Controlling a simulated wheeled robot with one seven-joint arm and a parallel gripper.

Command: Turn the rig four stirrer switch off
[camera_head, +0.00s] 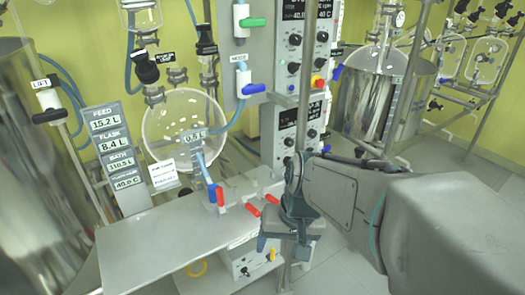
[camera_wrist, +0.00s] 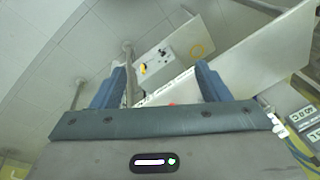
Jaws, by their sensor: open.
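A white control box (camera_head: 250,262) hangs below the bench shelf, with a small yellow knob (camera_head: 271,254) and a dark knob (camera_head: 245,271) on its face. I cannot read its labels, so I cannot tell which knob is the rig four stirrer switch. In the wrist view the box (camera_wrist: 180,45) lies beyond my fingers, with the yellow knob (camera_wrist: 142,69) near the left finger. My gripper (camera_head: 290,236) is open and empty, to the right of the box in the head view. In the wrist view the two blue fingers of my gripper (camera_wrist: 164,70) stand wide apart.
A metal shelf (camera_head: 165,245) with red-handled valves (camera_head: 252,210) stands left of my gripper. A vertical pole (camera_head: 304,85) rises close to it. Tall control panels (camera_head: 294,65), a glass flask (camera_head: 182,122) and steel vessels (camera_head: 370,100) stand behind.

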